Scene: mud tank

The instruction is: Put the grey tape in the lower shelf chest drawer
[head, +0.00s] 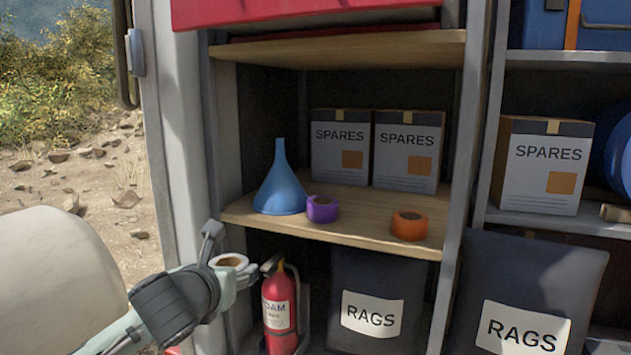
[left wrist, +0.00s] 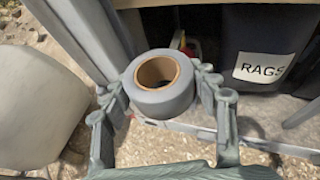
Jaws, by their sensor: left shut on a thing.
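The grey tape (left wrist: 165,102) is a roll with a brown core, seen large in the left wrist view. In the head view the tape (head: 231,260) is small, in front of the cabinet's left side below the wooden shelf. My left gripper (head: 238,272) is shut on it, with a finger on either side of the roll in the left wrist view (left wrist: 160,90). It holds the tape in the air, apart from the shelf. A red chest-like thing (head: 300,12) is cut off at the top of the head view; I cannot tell which drawer it is. My right gripper is not in view.
The wooden shelf (head: 350,225) bears a blue funnel (head: 279,185), purple tape (head: 322,209), orange tape (head: 409,225) and SPARES boxes (head: 408,150). Below are a fire extinguisher (head: 279,310) and a RAGS bag (head: 375,290). The cabinet's left post (head: 185,130) stands close to my gripper.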

